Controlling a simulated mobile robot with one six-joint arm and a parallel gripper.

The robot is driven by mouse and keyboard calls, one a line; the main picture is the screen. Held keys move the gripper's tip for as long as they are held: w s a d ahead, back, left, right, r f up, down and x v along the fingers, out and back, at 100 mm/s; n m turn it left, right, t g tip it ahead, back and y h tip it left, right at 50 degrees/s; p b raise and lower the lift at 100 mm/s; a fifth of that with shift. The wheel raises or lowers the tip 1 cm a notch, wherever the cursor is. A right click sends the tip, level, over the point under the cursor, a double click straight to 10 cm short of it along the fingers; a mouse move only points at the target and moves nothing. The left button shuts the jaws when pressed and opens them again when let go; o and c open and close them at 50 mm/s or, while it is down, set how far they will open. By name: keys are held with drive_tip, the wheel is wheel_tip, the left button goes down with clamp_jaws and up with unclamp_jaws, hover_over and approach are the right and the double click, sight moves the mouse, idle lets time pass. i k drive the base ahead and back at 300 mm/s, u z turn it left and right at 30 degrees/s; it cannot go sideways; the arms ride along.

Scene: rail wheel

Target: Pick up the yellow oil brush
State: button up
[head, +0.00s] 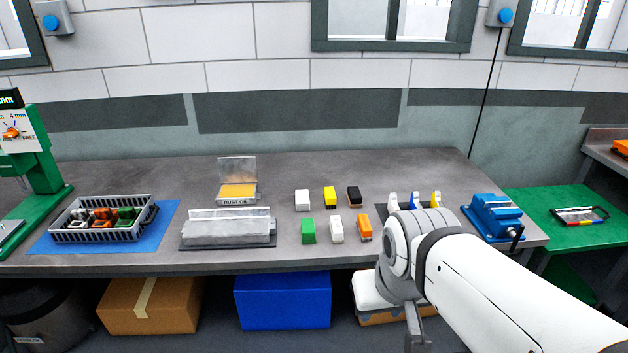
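A small upright yellow item (436,199), which looks like the yellow oil brush, stands toward the right of the grey workbench (290,175). It is partly hidden behind my white arm. A white one (392,201) and a blue one (414,201) stand in a row to its left, also partly covered. A yellow block (330,196) stands farther left among other small blocks. My gripper (416,338) seems to hang low in front of the bench, at the bottom of the view. Its fingers are not clear, and I see nothing held in it.
A blue vise (495,217) stands right of the row. Several small blocks, a grey metal rail piece (228,238), a box marked "DUST OK" (238,200) and a grey basket (102,232) occupy the bench. A green table (570,235) is at right. Boxes (283,300) stand below.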

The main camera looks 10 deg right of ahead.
sight(328, 195)
drive_tip(key=i, duration=1.35)
drive_tip(key=z, duration=0.05)
